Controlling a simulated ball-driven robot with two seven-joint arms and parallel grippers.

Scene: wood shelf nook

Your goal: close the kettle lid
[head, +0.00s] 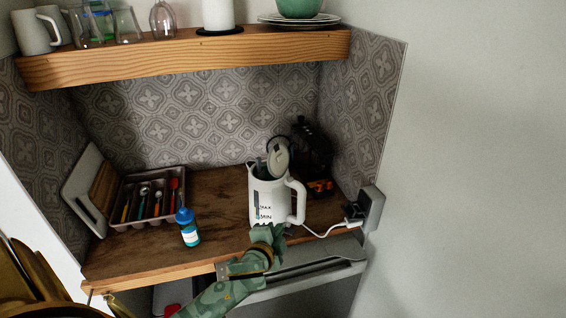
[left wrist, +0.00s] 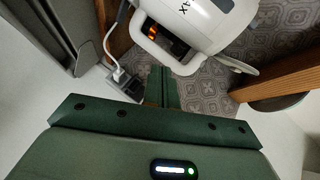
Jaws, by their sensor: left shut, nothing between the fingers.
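The white kettle (head: 268,200) stands upright on the wooden counter, with its handle on the right. Its lid (head: 278,160) is raised and stands up at the back of the opening. My green left gripper (head: 268,236) is shut and empty, in front of the kettle's lower body in the head view. In the left wrist view the shut fingers (left wrist: 163,88) point toward the kettle (left wrist: 195,22), whose handle shows close by. Whether the fingers touch the kettle is unclear. My right gripper is not in view.
A wooden shelf (head: 185,57) with cups and glasses hangs above. A cutlery tray (head: 148,222) and a blue-capped bottle (head: 188,228) stand left of the kettle. A dark appliance (head: 312,150) is behind it, and a socket box (head: 368,207) with a white cable is at right.

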